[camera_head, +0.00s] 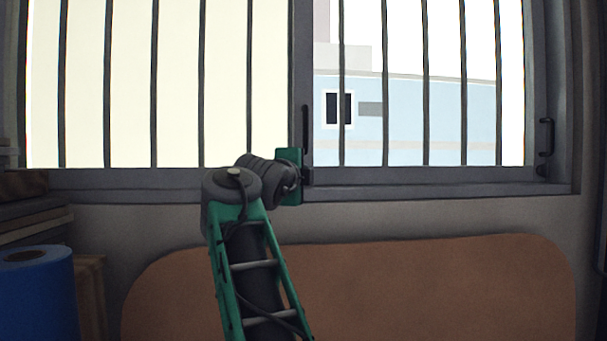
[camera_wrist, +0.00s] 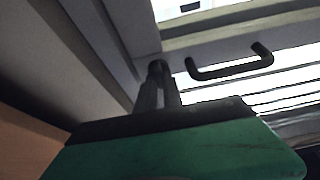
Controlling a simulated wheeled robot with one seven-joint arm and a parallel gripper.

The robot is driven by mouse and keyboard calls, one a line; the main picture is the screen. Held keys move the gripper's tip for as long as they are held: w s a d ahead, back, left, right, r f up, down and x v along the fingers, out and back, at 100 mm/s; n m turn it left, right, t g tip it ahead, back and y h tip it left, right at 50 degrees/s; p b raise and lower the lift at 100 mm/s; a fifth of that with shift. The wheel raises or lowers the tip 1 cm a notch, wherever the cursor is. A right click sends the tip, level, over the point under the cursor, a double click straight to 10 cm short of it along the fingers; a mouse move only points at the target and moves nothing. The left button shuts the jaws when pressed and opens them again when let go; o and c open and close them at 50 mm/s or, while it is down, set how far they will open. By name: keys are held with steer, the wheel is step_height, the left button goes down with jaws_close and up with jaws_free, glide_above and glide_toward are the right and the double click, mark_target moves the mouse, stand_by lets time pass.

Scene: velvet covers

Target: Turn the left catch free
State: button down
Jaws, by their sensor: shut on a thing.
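The left catch (camera_head: 308,176) is a small dark piece low on the window's middle upright, just below a black bar handle (camera_head: 305,128). My gripper (camera_head: 303,177), with its green body, reaches it from the left. In the wrist view my gripper's dark fingers (camera_wrist: 158,88) are close together against the frame, shut on the catch. The catch is mostly hidden there by the fingers, so its turn angle cannot be told. The black handle also shows in the wrist view (camera_wrist: 230,65), to the right of the fingers and apart from them.
A second handle (camera_head: 546,137) and a small dark catch (camera_head: 541,171) are at the window's right edge. Vertical bars (camera_head: 384,80) cross the window. A brown rounded panel (camera_head: 450,285) stands below the sill. A blue cylinder (camera_head: 38,300) is at lower left.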

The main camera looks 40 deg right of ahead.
steer(key=c, duration=1.5)
jaws_free()
steer(key=shift+a, duration=0.1)
steer(key=b+v, duration=0.2)
steer(key=v, duration=0.5)
steer(key=shift+s+a, duration=0.25)
